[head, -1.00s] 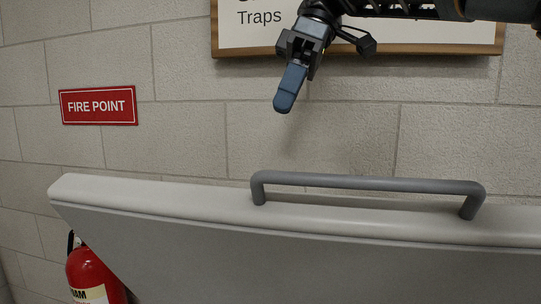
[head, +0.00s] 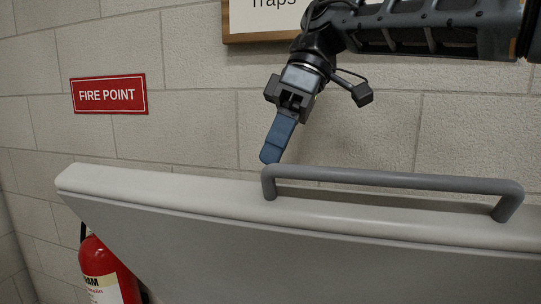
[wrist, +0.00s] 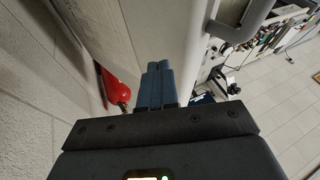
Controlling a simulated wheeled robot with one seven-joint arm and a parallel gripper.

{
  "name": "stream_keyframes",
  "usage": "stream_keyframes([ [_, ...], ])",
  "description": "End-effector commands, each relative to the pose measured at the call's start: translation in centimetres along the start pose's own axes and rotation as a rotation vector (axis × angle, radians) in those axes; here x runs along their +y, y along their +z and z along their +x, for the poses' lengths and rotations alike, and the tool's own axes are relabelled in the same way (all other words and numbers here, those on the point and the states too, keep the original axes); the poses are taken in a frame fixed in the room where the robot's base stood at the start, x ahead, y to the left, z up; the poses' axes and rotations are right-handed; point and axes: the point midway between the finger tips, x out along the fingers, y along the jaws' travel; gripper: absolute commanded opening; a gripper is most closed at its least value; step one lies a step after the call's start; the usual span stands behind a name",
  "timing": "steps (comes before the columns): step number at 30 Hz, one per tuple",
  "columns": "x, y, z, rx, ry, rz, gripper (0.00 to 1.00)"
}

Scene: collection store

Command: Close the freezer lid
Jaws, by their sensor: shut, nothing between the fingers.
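The freezer lid (head: 170,202) stands raised and tilted, its pale top edge running across the head view. A grey bar handle (head: 390,180) is fixed along that edge; part of it shows in the wrist view (wrist: 240,38). My gripper (head: 270,156) is shut and empty, with blue fingers pointing down. Its tips are by the left end of the handle, near the lid's upper edge; I cannot tell whether they touch. In the wrist view the shut fingers (wrist: 157,68) point toward the pale lid (wrist: 158,22). The freezer body is hidden.
A block wall (head: 200,130) stands close behind the lid. It carries a red FIRE POINT sign (head: 109,94) and a wood-framed board (head: 262,22). A red extinguisher (head: 107,268) stands at lower left. Tiled floor (wrist: 285,115) shows on the right of the wrist view.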

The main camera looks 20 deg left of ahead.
Motion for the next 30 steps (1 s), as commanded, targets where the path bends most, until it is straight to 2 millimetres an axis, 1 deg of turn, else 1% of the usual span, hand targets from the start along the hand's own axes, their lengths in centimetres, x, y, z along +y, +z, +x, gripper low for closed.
stream_keyframes([
  [6, -1.6, 0.3, 1.2, 0.001, 0.001, 0.000, 0.00],
  [12, -2.2, 0.5, 1.9, 0.002, 0.001, 0.000, 0.00],
  [25, -2.2, 0.6, 2.1, 0.001, 0.002, 0.001, 0.00],
  [30, -2.0, 1.1, 2.2, -0.002, 0.018, -0.005, 0.00],
])
